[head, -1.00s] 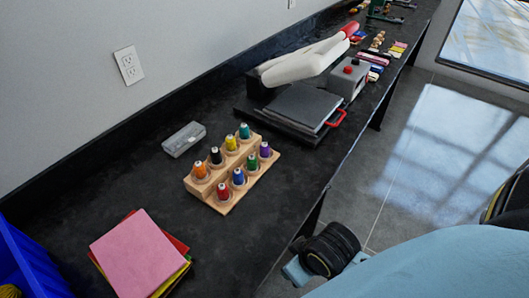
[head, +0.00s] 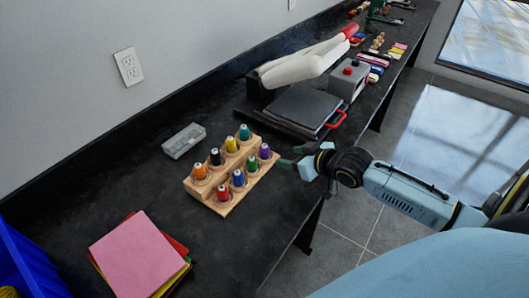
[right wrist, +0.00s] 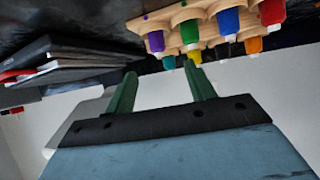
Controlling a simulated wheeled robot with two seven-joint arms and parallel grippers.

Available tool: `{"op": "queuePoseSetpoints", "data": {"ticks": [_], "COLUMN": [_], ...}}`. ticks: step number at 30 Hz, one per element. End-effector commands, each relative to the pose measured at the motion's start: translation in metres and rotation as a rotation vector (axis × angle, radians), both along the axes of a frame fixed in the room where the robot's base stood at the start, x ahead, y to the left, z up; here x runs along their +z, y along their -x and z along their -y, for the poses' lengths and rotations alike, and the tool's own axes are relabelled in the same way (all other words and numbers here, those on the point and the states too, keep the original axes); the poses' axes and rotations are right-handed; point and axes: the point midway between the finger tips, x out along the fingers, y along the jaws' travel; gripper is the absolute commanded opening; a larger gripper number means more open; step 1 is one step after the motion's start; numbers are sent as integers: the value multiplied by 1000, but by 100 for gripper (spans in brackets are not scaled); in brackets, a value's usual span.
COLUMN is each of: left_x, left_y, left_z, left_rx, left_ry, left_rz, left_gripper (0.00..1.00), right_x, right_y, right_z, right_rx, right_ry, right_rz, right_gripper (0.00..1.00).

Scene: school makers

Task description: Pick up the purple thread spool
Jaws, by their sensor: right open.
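The purple thread spool (head: 265,152) stands at the right end of the front row of a wooden spool rack (head: 228,205). In the right wrist view, where the scene appears upside down, the purple spool (right wrist: 155,41) hangs at the left of the front row, beside the green one. My right gripper (head: 290,157) is open and empty, just to the right of the purple spool and apart from it. Its two green fingers (right wrist: 161,76) point toward the rack in the right wrist view. My left gripper is not in view.
Other spools, such as the green one (head: 252,165) and teal one (head: 244,132), stand close by in the rack. A heat press (head: 298,108) stands behind it.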

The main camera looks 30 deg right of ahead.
Motion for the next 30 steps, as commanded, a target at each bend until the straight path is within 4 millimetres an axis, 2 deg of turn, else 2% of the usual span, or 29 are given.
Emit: {"op": "queuePoseSetpoints", "data": {"ticks": [4, 15, 23, 30], "left_x": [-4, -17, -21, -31], "left_y": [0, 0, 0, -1], "left_z": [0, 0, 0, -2], "left_rx": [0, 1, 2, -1], "left_ry": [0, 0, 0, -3], "left_rz": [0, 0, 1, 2], "left_gripper": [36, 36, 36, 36], "right_x": [-1, -30, -37, -52], "right_y": [-15, -65, -78, -106], "right_z": [4, -7, -10, -14], "right_rx": [-4, -4, -3, -3], "right_ry": [-9, -9, -7, -8], "right_rz": [22, 19, 18, 18], "right_gripper": [54, 54, 54, 54]}}
